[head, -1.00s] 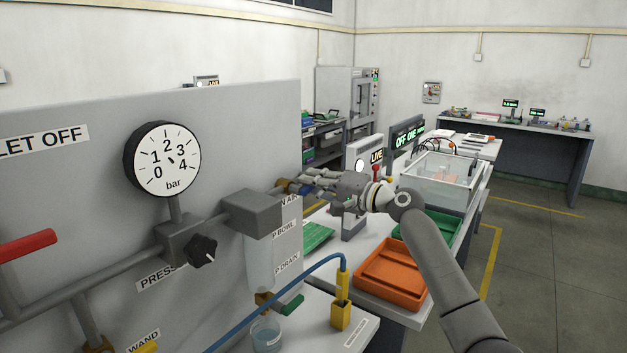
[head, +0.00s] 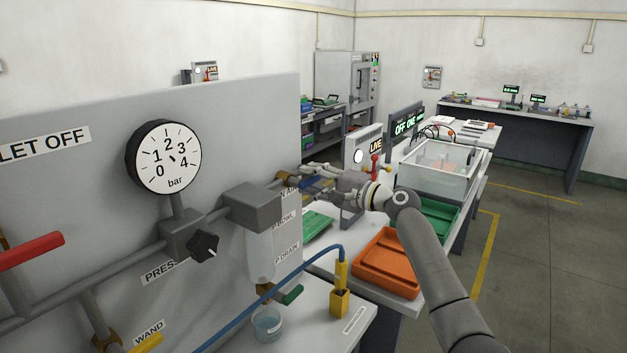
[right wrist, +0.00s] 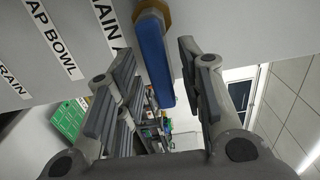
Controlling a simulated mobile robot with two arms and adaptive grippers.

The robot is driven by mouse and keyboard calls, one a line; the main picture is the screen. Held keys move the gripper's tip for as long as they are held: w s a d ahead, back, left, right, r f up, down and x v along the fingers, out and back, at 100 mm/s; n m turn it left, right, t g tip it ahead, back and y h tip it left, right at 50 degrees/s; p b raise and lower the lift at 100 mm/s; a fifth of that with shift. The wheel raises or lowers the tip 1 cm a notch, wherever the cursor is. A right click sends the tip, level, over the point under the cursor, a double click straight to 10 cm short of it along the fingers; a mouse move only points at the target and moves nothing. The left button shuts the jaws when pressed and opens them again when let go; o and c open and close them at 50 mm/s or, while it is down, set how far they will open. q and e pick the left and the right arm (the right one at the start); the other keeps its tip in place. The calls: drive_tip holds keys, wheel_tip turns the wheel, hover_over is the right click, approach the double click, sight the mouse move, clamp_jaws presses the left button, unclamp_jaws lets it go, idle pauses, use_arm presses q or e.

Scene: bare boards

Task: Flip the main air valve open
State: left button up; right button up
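The main air valve's blue lever (right wrist: 153,55) hangs from a brass fitting (right wrist: 150,12) on the grey panel in the right wrist view. My right gripper (right wrist: 158,72) is open, with fingers on either side of the lever and visible gaps to it. In the head view the right gripper (head: 306,177) is at the panel's right edge, by the pipe end. The fingers largely cover the lever there, and the label beneath it is partly hidden. My left gripper is not in view.
The panel (head: 80,115) carries a pressure gauge (head: 163,157), a black knob (head: 204,246) and a red lever (head: 30,250). A clear bowl (head: 259,255) hangs left of my right gripper. Below are a blue hose (head: 285,286), an orange tray (head: 388,262) and a green tray (head: 438,218).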

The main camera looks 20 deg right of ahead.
drive_tip(key=v, duration=1.2)
